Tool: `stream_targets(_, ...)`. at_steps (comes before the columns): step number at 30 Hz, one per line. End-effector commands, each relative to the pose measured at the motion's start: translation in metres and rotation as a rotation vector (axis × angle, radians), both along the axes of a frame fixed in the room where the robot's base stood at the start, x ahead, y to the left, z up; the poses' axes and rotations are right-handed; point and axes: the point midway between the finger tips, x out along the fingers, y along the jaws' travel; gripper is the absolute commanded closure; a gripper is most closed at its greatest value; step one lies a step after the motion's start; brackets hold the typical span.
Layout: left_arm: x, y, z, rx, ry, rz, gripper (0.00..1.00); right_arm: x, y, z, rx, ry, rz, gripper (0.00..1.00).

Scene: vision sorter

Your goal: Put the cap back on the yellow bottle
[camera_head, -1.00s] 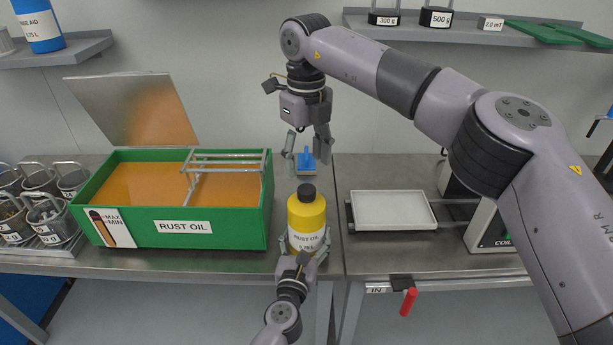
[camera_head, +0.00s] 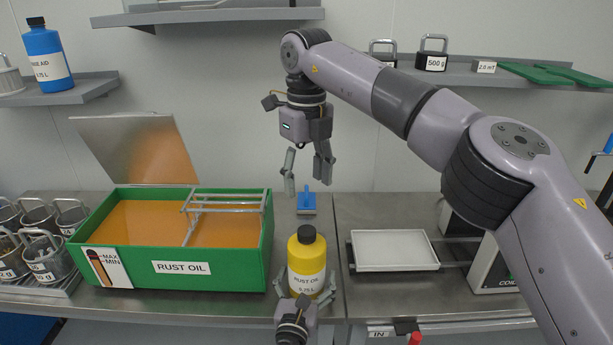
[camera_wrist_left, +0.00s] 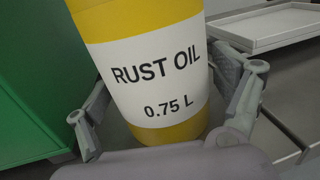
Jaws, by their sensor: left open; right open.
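The yellow bottle (camera_head: 307,262), labelled RUST OIL 0.75 L, stands upright on the bench. It also shows in the left wrist view (camera_wrist_left: 153,70), where its top is out of the picture. The black cap (camera_head: 306,235) sits on top of the bottle and looks level; whether it is tight cannot be told. My left gripper (camera_head: 306,291) is open, low at the front of the bottle, with a finger on either side. The left wrist view shows its fingers (camera_wrist_left: 165,108) spread beside the bottle. My right gripper (camera_head: 307,184) is open and empty, above the cap in the picture.
A green RUST OIL box (camera_head: 225,266) with its lid raised stands close left of the bottle. A white tray (camera_head: 394,249) is to the right. Metal cups (camera_head: 45,252) stand far left.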

Motion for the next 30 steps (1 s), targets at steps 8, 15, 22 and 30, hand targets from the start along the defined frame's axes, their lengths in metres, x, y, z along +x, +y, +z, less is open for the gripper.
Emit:
stream_targets(8,0.0,0.0,0.0,0.0,0.0,0.0,0.08,0.0,0.0,0.0,0.0,0.0,0.0,0.45)
stream_targets(15,-0.018,0.003,-0.002,-0.002,0.004,0.0,0.08,0.0,0.0,0.0,0.0,0.0,0.0,0.45)
stream_targets(22,-0.066,0.013,-0.001,0.0,0.003,0.0,0.08,0.0,0.0,0.0,0.0,0.0,0.0,0.45)
stream_targets(30,-0.109,0.022,-0.001,0.001,0.002,0.0,0.08,0.0,0.0,0.0,0.0,0.0,0.0,0.45)
